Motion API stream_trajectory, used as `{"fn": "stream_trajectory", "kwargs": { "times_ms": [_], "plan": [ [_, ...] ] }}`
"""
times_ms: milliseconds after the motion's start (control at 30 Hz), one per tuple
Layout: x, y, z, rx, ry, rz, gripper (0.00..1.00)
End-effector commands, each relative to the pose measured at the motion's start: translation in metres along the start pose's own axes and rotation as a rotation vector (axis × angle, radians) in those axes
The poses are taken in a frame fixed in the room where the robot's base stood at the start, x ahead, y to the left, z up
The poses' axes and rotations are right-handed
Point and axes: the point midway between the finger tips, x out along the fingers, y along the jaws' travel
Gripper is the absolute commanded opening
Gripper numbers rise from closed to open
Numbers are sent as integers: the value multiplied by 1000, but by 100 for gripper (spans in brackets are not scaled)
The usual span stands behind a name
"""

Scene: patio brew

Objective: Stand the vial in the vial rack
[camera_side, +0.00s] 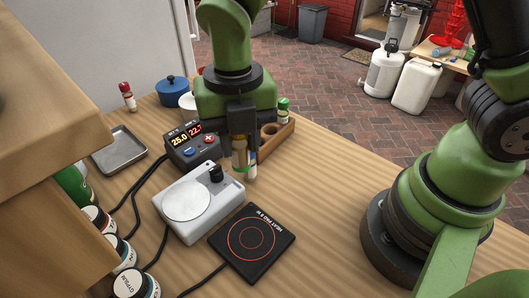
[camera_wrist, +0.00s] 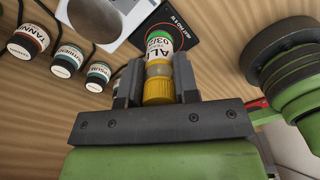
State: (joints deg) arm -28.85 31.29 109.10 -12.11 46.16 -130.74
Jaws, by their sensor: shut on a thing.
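My gripper (camera_side: 243,160) is shut on a vial (camera_side: 239,157) in the side view.
A white stirrer with a round plate (camera_side: 187,201) and a black heat pad (camera_side: 252,243) lie in front. A controller with red digits (camera_side: 193,145) is to the left. A metal tray (camera_side: 120,150), red-capped vial (camera_side: 128,97) and blue pot (camera_side: 172,90) stand behind.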

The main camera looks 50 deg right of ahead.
Motion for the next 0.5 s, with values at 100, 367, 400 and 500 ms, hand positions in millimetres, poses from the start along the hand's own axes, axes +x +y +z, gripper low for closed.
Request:
{"fn": "stream_trajectory", "kwargs": {
  "times_ms": [100,367,400,500],
  "plan": [
    [1,-17,57,324,-1,0,2],
    [2,-71,142,877,0,-2,2],
    [3,-78,149,931,0,-3,2],
    [3,-90,161,1021,1,-3,2]
  ]
}}
